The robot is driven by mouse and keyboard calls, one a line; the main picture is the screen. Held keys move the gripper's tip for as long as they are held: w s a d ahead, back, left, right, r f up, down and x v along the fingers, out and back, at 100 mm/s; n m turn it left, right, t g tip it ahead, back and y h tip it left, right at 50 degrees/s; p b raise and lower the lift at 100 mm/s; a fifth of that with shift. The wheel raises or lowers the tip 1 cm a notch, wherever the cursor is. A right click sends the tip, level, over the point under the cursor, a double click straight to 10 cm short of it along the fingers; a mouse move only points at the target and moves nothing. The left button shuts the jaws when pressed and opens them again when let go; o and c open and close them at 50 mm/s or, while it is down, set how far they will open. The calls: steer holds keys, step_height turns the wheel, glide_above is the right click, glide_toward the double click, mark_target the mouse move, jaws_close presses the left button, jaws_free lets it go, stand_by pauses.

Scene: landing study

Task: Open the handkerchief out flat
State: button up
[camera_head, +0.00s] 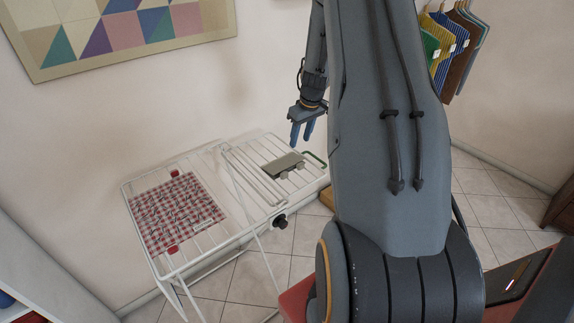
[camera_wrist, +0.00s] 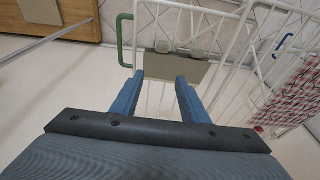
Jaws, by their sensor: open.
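The red-and-white checked handkerchief (camera_head: 178,212) lies spread in a roughly square shape on the left part of the white drying rack (camera_head: 210,258). Its surface looks slightly rumpled. One red peg (camera_head: 174,173) sits at its far edge and another red peg (camera_head: 173,250) at its near edge. In the wrist view part of the handkerchief (camera_wrist: 298,98) shows at the right edge. My gripper (camera_head: 302,137) is open and empty, above the right end of the rack and well apart from the handkerchief. Its two blue fingers (camera_wrist: 160,80) point toward the rack in the wrist view.
A grey-green plate (camera_head: 283,165) with small pale blocks lies on the rack's right part, near a green handle (camera_head: 314,158). Clothes on hangers (camera_head: 455,45) hang at the upper right. A patterned picture (camera_head: 125,30) is on the wall. The air above the handkerchief is clear.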

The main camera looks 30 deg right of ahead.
steer(key=w+v, duration=0.1)
steer(key=v, duration=0.5)
steer(key=shift+r, duration=0.45)
stand_by(0.4)
steer(key=w+a+r+t+h+b, duration=0.1)
steer(key=w+a+r+t+b, duration=0.15)
steer(key=a, duration=0.55)
steer(key=w+a+r+t+b, duration=0.1)
steer(key=w+a+t+b, duration=0.2)
steer(key=a, duration=0.4)
steer(key=s+a+f+g+b, duration=0.3)
steer(key=s+a, duration=0.5)
steer(key=s, duration=0.4)
steer(key=s+a+f+m+g+b, duration=0.1)
steer(key=s+a+f+g+b, duration=0.2)
steer(key=s+a+f, duration=0.3)
steer(key=s+a+g, duration=0.1)
steer(key=s+a, duration=0.2)
steer(key=s, duration=0.4)
steer(key=shift+a+f+y, duration=0.25)
steer(key=shift+y, duration=0.15)
